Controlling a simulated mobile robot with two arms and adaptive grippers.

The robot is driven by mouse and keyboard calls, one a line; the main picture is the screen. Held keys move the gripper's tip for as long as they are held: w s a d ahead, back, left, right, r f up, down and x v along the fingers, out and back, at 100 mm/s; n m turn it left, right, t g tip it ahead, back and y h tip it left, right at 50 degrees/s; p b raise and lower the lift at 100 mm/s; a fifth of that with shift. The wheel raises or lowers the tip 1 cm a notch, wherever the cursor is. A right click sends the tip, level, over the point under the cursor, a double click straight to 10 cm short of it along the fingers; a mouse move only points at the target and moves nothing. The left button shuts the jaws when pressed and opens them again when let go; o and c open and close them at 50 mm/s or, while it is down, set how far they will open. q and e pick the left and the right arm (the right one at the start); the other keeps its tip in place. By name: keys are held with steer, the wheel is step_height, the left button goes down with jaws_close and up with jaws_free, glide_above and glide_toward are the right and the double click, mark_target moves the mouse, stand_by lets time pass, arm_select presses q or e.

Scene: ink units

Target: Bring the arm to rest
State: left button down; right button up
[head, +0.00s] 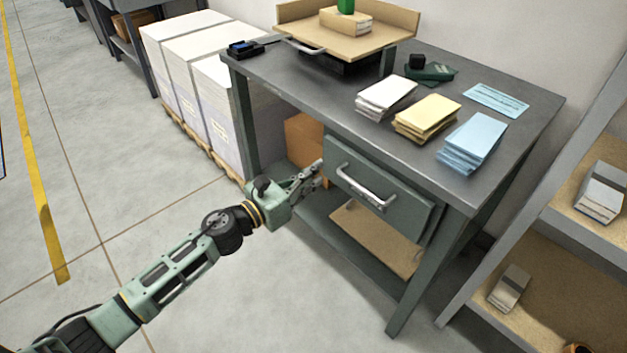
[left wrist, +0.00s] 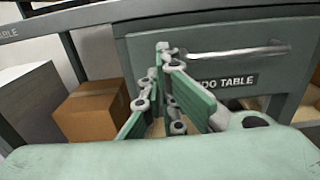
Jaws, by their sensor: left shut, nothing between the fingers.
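My left arm comes in from the lower left in the head view. Its gripper (head: 314,176) is in front of the left part of the table's drawer (head: 376,187), beside the bar handle. The left wrist view shows the gripper (left wrist: 164,58) with its fingers together and nothing between them. The drawer front (left wrist: 215,45) stands behind the fingers there, with its handle to the right of them. Whether the fingertips touch the drawer front is unclear. My right gripper is in neither view.
The grey table (head: 450,75) carries white, yellow and blue paper stacks. A cardboard box (head: 305,140) sits on its lower shelf, also in the left wrist view (left wrist: 93,112). White stacks on a pallet (head: 215,100) stand left of the table. A shelf rack (head: 560,230) stands right. Floor at left is clear.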

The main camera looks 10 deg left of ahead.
arm_select(q)
steer(key=v, duration=0.8)
steer(key=shift+a+f+b, duration=0.2)
steer(key=shift+a+b, duration=0.1)
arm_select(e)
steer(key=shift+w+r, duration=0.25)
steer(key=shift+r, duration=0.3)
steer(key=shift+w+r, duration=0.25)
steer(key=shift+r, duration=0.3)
